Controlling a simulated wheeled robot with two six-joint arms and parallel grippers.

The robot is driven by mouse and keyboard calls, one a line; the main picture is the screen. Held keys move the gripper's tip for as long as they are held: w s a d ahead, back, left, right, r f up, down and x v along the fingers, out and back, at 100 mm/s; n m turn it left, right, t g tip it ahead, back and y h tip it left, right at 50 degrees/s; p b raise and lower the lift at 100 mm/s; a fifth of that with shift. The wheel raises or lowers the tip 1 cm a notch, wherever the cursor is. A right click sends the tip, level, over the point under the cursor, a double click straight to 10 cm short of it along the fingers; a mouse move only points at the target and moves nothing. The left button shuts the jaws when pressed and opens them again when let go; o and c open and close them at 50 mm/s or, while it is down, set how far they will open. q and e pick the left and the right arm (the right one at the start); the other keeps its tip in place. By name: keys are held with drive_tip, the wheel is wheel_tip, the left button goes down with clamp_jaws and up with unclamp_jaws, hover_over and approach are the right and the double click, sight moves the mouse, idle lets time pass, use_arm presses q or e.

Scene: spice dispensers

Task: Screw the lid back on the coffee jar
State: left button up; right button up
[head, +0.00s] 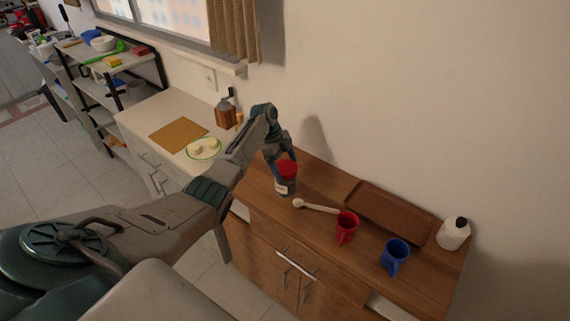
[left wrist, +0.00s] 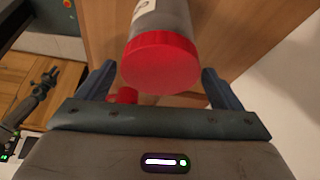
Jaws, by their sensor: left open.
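The coffee jar (head: 286,187) stands upright on the wooden cabinet top, with a pale label on its side. Its red lid (head: 287,168) sits on the jar's mouth; I cannot tell how tightly. In the left wrist view the red lid (left wrist: 160,62) faces the camera, with the greyish jar body (left wrist: 165,20) beyond it. My left gripper (head: 279,160) is at the lid, coming from above and behind it. In the left wrist view its two fingers (left wrist: 160,88) are spread apart, one on each side of the lid, with visible gaps.
A wooden spoon (head: 315,206), a red mug (head: 346,228) and a blue mug (head: 395,257) stand or lie to the right. A brown tray (head: 386,213) lies along the wall, near a white bottle (head: 453,234). A plate (head: 204,148) is on the pale counter at left.

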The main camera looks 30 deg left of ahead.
use_arm(q)
drive_tip(key=n, duration=0.2)
drive_tip(key=n+t, duration=0.1)
drive_tip(key=n, duration=0.1)
drive_tip(key=shift+s+t+y, duration=0.1)
drive_tip(key=shift+t+y, duration=0.2)
drive_tip(key=n, duration=0.2)
drive_tip(key=shift+n+t, duration=0.4)
drive_tip(key=n+t+y, duration=0.1)
drive_tip(key=n, duration=0.2)
drive_tip(key=shift+s+d, duration=0.1)
drive_tip(key=n+y, duration=0.1)
drive_tip(key=n, duration=0.3)
drive_tip(key=shift+y, duration=0.3)
drive_tip(key=c, duration=0.9)
